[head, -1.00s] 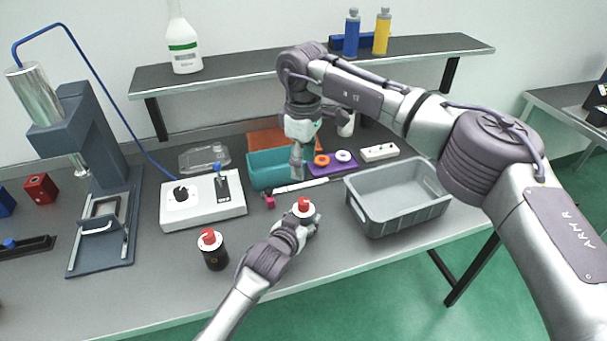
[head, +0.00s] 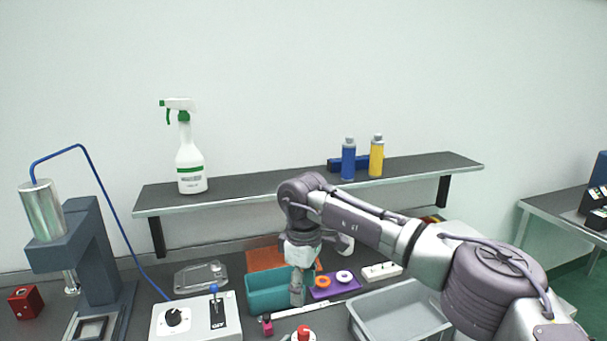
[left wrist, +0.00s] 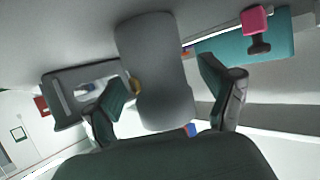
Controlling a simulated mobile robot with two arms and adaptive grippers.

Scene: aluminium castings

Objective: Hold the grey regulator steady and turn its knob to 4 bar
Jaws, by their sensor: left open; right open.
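The grey regulator (left wrist: 155,60) fills the middle of the left wrist view as a smooth rounded body. My left gripper (left wrist: 162,72) is open, with one finger on each side of it; I cannot tell whether they touch it. In the head view only the regulator's red knob (head: 304,332) and a little of its top show at the bottom edge, and my left arm is almost wholly out of frame. Its scale is not readable.
A teal bin (head: 262,300), a purple tray (head: 345,288) with rings and a grey crate (head: 370,330) surround the right gripper. A white control box (head: 190,325) and a press (head: 85,235) stand left. A shelf (head: 240,188) with bottles runs behind.

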